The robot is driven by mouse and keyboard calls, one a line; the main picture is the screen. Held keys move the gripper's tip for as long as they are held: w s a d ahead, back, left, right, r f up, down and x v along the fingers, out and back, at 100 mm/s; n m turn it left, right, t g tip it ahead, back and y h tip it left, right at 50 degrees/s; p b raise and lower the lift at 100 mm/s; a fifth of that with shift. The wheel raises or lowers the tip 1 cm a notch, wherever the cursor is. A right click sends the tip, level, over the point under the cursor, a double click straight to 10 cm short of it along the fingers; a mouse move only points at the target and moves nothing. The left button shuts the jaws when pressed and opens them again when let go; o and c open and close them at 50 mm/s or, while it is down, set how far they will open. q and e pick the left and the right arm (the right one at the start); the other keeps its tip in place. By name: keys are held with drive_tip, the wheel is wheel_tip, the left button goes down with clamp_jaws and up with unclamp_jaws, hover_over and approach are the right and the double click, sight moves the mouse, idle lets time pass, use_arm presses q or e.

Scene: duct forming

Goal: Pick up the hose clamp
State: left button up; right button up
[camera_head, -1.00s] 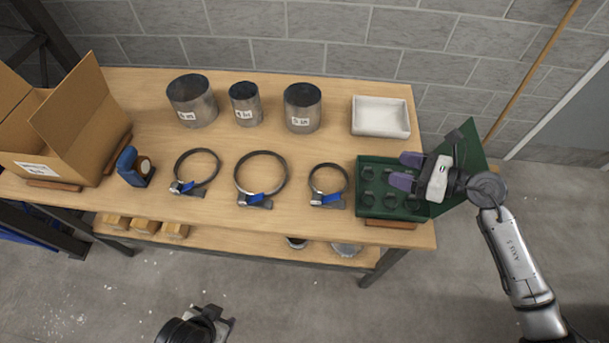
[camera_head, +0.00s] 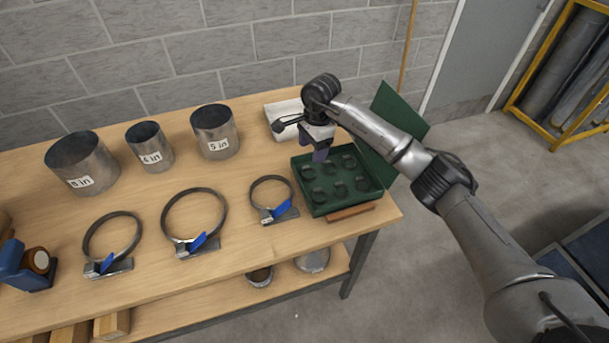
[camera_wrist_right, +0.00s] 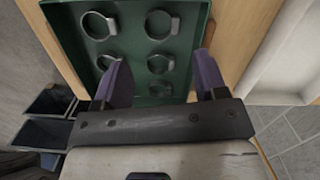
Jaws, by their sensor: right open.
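Several small ring-shaped hose clamps (camera_head: 341,187) lie in rows in an open green case (camera_head: 316,210) at the right end of the bench. They also show in the right wrist view, one of them near the top left (camera_wrist_right: 98,25). My right gripper (camera_head: 320,152) points down over the back left part of the case. In the wrist view the purple fingers of my right gripper (camera_wrist_right: 162,72) are apart, with clamps visible beyond and between them. Nothing is held. I cannot tell the exact height above the clamps. My left gripper is out of view.
Three large rings with blue levers (camera_head: 200,243) stand along the bench front (camera_head: 235,265). Three labelled metal ducts (camera_head: 215,132) stand behind them. A white tray (camera_head: 283,112) sits behind the green case. The case's raised lid (camera_head: 398,118) is on its right. A blue tool (camera_head: 25,270) is at left.

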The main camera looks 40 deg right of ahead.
sight(309, 171)
drive_tip(key=shift+a+f, duration=0.15)
drive_tip(key=shift+f, duration=0.85)
drive_tip(key=shift+a+f, duration=0.1)
drive_tip(key=shift+f, duration=0.85)
wheel_tip(309, 171, down, 5)
drive_tip(key=shift+w+a+r+b, duration=0.1)
drive_tip(key=shift+w+a+b, duration=0.05)
drive_tip(key=shift+b, duration=0.65)
drive_tip(key=shift+c, duration=0.8)
drive_tip(key=c, duration=0.5)
drive_tip(key=shift+r, duration=0.2)
